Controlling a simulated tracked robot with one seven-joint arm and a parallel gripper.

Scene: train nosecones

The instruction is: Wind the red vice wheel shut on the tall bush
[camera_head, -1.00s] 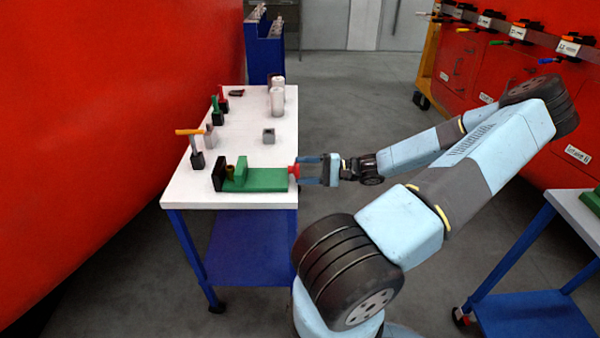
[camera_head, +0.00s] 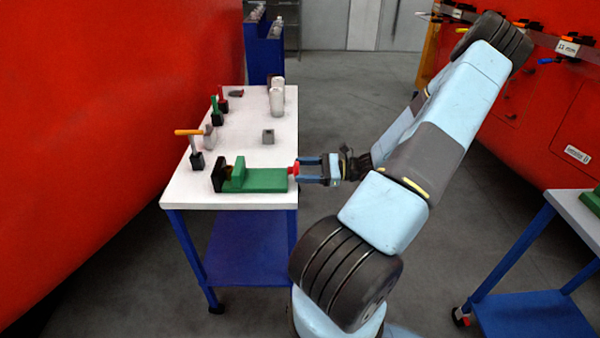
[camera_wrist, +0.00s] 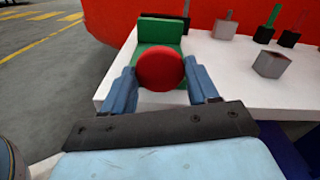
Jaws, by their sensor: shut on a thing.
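The green vice (camera_head: 265,181) lies along the near edge of the white table, with its dark end jaw (camera_head: 217,176) on the left and its green jaw block (camera_head: 238,173) beside it. The tall bush is hard to make out between the jaws. The red vice wheel (camera_head: 295,168) sticks out at the vice's right end, past the table edge. My gripper (camera_head: 301,170) is shut on this wheel from the right. In the wrist view the round red wheel (camera_wrist: 160,69) sits between my two blue fingers, with the green vice (camera_wrist: 159,32) behind it.
The white table (camera_head: 245,140) also bears an orange-handled tool (camera_head: 195,150), green and red-handled tools, a small grey block (camera_head: 268,136) and pale cylinders (camera_head: 277,100). Another table (camera_head: 575,207) stands at the right. A red wall is on the left.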

